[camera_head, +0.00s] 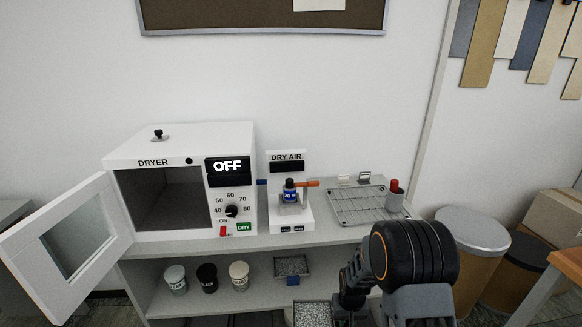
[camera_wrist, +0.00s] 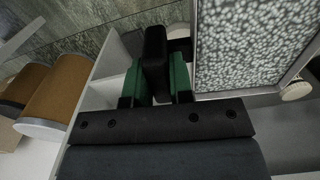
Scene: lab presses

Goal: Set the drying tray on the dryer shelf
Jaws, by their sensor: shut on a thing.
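The dryer (camera_head: 150,158) stands on the counter at left, its door (camera_head: 70,245) swung wide open. Its chamber (camera_head: 165,197) is dark and looks empty; I cannot make out a separate shelf inside. The display reads OFF. My gripper (camera_wrist: 155,88) has green finger pads shut on a black handle (camera_wrist: 155,50). A tray of pale pellets (camera_wrist: 240,45) is right beside the handle in the wrist view and seems joined to it. The pellet tray also shows at the bottom edge of the head view (camera_head: 313,314), partly cut off, left of my dark arm.
A smaller speckled tray with a blue handle (camera_head: 291,267) and several cups (camera_head: 208,278) stand on the lower shelf. The DRY AIR unit (camera_head: 288,205) and a wire rack (camera_head: 360,205) are right of the dryer. Bins (camera_head: 470,230) stand at right.

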